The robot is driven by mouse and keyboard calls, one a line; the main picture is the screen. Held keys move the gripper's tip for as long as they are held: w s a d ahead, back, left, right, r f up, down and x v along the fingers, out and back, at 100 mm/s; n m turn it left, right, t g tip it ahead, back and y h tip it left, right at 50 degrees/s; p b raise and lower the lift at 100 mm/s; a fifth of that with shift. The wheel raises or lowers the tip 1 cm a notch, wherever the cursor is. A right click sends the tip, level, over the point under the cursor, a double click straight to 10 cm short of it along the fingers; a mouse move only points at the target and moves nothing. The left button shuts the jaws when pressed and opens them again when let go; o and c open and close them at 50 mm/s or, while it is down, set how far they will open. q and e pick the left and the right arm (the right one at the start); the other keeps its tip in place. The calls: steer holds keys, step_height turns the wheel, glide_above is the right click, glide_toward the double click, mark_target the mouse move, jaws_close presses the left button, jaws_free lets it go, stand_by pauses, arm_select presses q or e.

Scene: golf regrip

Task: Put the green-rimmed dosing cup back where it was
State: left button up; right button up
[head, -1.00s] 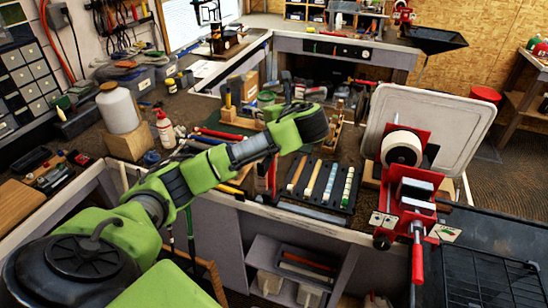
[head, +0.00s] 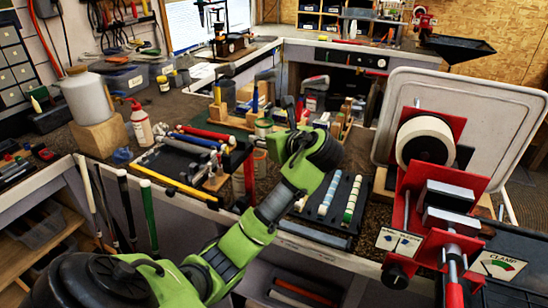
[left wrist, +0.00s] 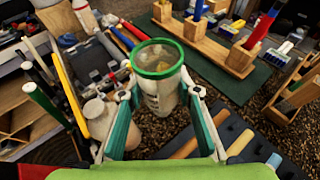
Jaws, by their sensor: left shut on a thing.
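The green-rimmed dosing cup (left wrist: 159,78) is clear-walled with a bright green rim, and something pale shows inside it. In the left wrist view it stands about upright between the two fingers of my left gripper (left wrist: 163,92), which is shut on it. Dark brown bench surface shows behind and below the cup; I cannot tell whether its base touches anything. In the head view my left gripper (head: 300,145) is over the bench, its fingers mostly hidden by my own wrist. My right gripper is not in view.
A green mat (left wrist: 225,72) with wooden blocks holding tools lies beyond the cup. A black tray (head: 333,215) with coloured rods is beside my wrist. A red clamp machine (head: 432,190) stands at the right. Bottles and club shafts are on the left.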

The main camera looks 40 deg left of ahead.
arm_select(q)
steer(key=w+a+f, duration=0.2)
steer(key=w+f, duration=0.1)
steer(key=w+a+f, duration=0.2)
steer(key=w, duration=0.1)
steer(key=w+a+f, duration=0.2)
steer(key=w+f, duration=0.1)
steer(key=shift+w+a+f+p, duration=0.35)
steer(key=shift+w+a+p, duration=0.05)
steer(key=shift+w+a+f, duration=0.1)
steer(key=shift+w+f, duration=0.1)
steer(key=shift+f, duration=1.55)
steer(key=shift+p, duration=0.3)
steer(key=o, duration=0.8)
steer(key=shift+f, duration=0.15)
steer(key=shift+r, duration=0.2)
steer(key=v, duration=1.2)
steer(key=shift+b, duration=0.3)
